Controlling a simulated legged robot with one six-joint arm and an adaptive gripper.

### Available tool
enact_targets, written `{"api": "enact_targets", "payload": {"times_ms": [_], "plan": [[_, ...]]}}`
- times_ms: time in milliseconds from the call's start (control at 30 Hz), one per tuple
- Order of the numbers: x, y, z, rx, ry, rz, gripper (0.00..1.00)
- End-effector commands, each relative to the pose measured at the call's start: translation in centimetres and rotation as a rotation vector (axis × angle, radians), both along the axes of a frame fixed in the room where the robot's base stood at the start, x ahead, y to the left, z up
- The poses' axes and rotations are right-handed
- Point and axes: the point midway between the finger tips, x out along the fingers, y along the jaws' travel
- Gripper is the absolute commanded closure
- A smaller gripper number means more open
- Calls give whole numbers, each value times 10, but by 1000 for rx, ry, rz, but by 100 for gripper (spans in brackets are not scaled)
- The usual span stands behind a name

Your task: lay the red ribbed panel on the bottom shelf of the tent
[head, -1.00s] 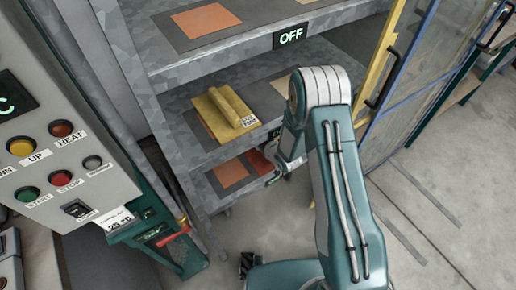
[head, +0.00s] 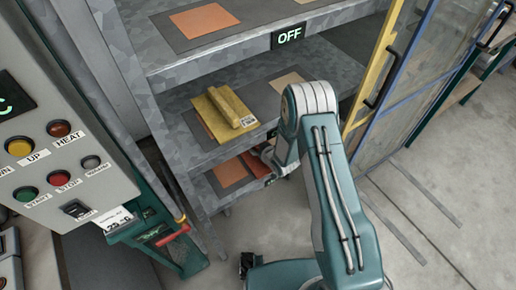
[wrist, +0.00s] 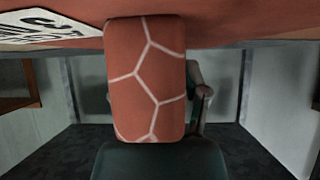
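The red ribbed panel (wrist: 225,28) fills the top of the wrist view. Its raised rib (wrist: 145,75) carries a pale net pattern and stands in front of my gripper fingers. My gripper (head: 268,180) appears shut on this rib; the fingertips are mostly hidden. In the head view, part of the red panel (head: 255,162) shows in the bottom-shelf opening of the tent, beside an orange square (head: 229,173) on the bottom shelf (head: 203,192). My arm hides the rest of it. I cannot tell whether the panel touches the shelf.
A yellow ribbed panel (head: 222,112) lies on the middle shelf (head: 182,132) above. The top shelf (head: 165,68) holds another orange square (head: 204,22). A control box (head: 50,150) stands at the left, and a yellow-framed door (head: 372,75) at the right. Floor is clear at right.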

Motion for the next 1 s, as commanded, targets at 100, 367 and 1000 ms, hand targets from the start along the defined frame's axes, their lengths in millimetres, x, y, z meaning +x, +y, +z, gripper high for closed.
{"api": "enact_targets", "payload": {"times_ms": [100,367,1000], "plan": [[0,0,0,0,0,0,35],[-1,0,2,-1,1,0,35],[-75,-49,63,0,0,-2,35]]}}
